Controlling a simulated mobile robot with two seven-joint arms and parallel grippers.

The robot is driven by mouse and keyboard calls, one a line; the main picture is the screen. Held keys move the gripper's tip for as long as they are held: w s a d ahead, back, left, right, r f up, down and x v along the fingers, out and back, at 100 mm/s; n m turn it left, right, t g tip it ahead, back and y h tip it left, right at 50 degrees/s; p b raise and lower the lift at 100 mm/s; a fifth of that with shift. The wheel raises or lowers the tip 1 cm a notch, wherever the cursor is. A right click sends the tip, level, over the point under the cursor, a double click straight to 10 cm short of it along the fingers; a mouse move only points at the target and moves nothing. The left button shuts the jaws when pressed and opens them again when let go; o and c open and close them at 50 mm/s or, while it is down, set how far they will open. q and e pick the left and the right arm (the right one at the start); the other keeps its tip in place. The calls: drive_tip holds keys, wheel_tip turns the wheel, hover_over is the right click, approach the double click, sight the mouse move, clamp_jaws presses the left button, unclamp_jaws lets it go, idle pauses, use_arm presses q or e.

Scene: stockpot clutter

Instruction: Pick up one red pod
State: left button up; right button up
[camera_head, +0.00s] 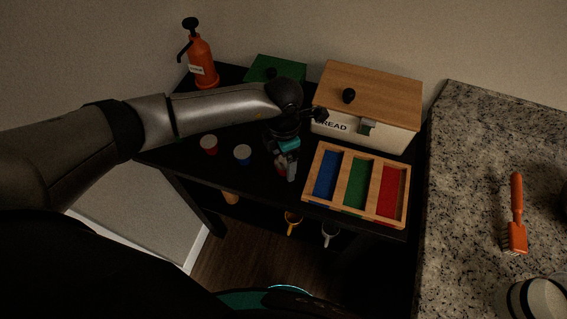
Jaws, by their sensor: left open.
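A small red pod (209,144) with a pale top stands on the black table (179,158), toward its left front. A blue pod (242,154) with a pale top stands just to its right. My left gripper (286,172) points down over the table to the right of both pods and left of the tray. It is open, and it is apart from the red pod. What lies directly under its fingers is hard to make out. My right gripper is out of view.
A wooden tray (337,206) with blue, green and red compartments sits right of the gripper. Behind are a bread box (372,95), a green box (284,66) and an orange pump bottle (201,63). Mugs (292,220) stand on a lower shelf. A granite counter (462,185) holds an orange brush (516,213).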

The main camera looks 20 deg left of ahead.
use_arm(q)
drive_tip(key=shift+f, duration=0.95)
drive_tip(key=c, duration=1.4)
drive_tip(key=shift+r, duration=0.15)
